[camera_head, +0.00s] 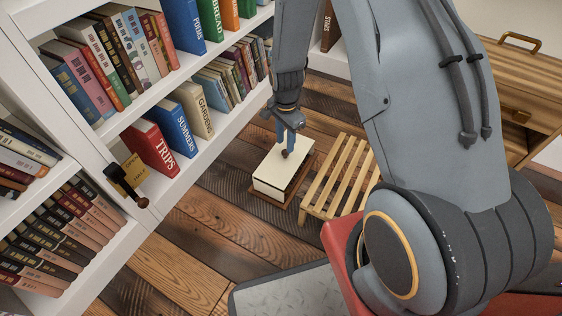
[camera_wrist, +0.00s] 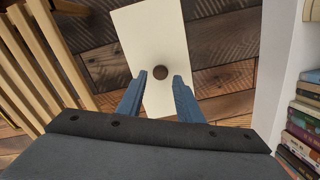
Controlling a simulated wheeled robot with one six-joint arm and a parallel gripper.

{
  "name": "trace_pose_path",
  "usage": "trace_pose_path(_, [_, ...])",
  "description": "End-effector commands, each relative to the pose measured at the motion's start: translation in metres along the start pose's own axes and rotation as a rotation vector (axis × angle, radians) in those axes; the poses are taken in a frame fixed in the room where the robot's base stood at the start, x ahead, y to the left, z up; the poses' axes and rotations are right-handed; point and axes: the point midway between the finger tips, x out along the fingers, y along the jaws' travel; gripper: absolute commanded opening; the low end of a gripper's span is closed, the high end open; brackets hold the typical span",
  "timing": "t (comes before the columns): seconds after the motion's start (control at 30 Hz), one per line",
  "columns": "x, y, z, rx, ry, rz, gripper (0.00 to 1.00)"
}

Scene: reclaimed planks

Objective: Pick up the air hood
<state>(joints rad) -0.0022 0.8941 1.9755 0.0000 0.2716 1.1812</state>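A cream rectangular box-like cover (camera_head: 271,176) with a dark round knob (camera_head: 285,154) on its top is probably the air hood. It sits on a brown wooden base (camera_head: 270,200) on the plank floor. The cover (camera_wrist: 150,28) and knob (camera_wrist: 161,72) also show in the wrist view. My gripper (camera_head: 286,143) points down over the cover, with its blue fingers at the knob. In the wrist view my gripper (camera_wrist: 160,77) is open, with the knob between the fingertips and gaps on both sides. I cannot tell how far the fingertips reach down beside it.
A slatted wooden bench (camera_head: 340,180) stands close to the right of the cover. A white bookshelf (camera_head: 190,178) full of books is on the left. A wooden drawer cabinet (camera_head: 510,75) is at the far right. Bare plank floor (camera_head: 215,230) lies in front.

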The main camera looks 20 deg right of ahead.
Motion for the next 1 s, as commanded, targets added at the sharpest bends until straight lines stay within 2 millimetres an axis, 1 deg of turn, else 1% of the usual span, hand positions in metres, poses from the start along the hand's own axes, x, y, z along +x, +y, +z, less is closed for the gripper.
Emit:
trace_pose_path(0.03, [0.005, 0.000, 0.000, 0.000, 0.000, 0.001, 0.33])
trace_pose_path(0.17, [0.010, 0.000, -0.001, 0.000, 0.000, 0.000, 0.33])
trace_pose_path(0.27, [0.019, -0.001, -0.001, 0.000, 0.000, 0.001, 0.33])
trace_pose_path(0.5, [0.048, -0.002, -0.003, 0.000, -0.001, 0.001, 0.33])
trace_pose_path(0.6, [0.056, -0.001, -0.003, 0.000, 0.000, 0.001, 0.33])
trace_pose_path(0.87, [0.056, -0.001, -0.002, -0.001, 0.000, 0.000, 0.33])
trace_pose_path(0.97, [0.056, -0.001, -0.002, -0.001, 0.000, 0.000, 0.17])
trace_pose_path(1.0, [0.056, -0.001, -0.002, -0.001, 0.000, 0.000, 0.11])
